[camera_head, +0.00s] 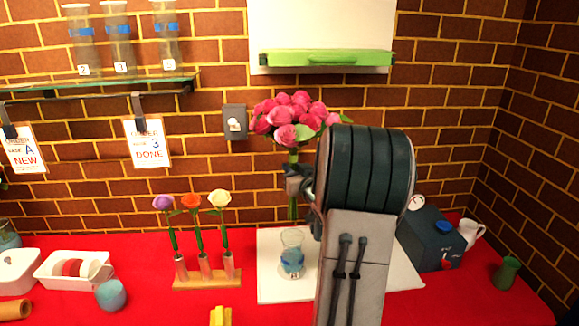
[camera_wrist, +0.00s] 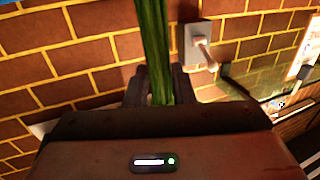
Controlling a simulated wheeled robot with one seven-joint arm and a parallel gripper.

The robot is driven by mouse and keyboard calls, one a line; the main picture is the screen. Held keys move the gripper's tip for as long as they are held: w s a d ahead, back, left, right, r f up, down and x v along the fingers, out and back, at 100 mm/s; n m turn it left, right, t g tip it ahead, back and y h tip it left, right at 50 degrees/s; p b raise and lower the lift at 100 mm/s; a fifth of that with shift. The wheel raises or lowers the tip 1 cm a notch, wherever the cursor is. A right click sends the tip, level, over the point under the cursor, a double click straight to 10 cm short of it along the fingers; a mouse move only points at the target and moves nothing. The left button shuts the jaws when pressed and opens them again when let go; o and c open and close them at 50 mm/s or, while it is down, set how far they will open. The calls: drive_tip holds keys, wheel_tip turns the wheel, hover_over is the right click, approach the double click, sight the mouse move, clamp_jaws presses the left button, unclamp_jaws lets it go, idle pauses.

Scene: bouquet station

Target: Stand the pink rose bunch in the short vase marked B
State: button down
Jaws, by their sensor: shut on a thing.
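The pink rose bunch (camera_head: 292,115) is upright in the head view, with its blooms high against the brick wall. My gripper (camera_head: 294,184) is shut around its green stems, and the stem ends hang below the fingers. In the wrist view the stems (camera_wrist: 155,45) stand between the fingers of my gripper (camera_wrist: 152,88). A short clear vase (camera_head: 292,252) with a blue band and a small label stands on the white board, below the stem ends and apart from them. The letter on its label is too small to read surely.
A wooden stand (camera_head: 207,279) with three single flowers is left of the white board (camera_head: 270,290). A dark box (camera_head: 432,238) and a white jug (camera_head: 469,234) stand to the right. A glass shelf (camera_head: 110,83) with vases is at upper left.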

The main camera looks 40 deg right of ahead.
wheel_tip(320, 180, down, 20)
drive_tip(key=b, duration=1.7)
drive_tip(key=shift+f+b, duration=0.15)
drive_tip(key=shift+b, duration=0.15)
drive_tip(key=shift+f+b, duration=0.55)
drive_tip(key=shift+b, duration=0.05)
idle(1.6)
drive_tip(key=c, duration=1.1)
unclamp_jaws()
drive_tip(key=shift+c, duration=0.2)
drive_tip(key=shift+s, duration=0.1)
drive_tip(key=v, duration=1.3)
drive_tip(key=shift+s+a, duration=0.2)
drive_tip(key=shift+s, duration=0.1)
drive_tip(key=shift+w+r, duration=0.1)
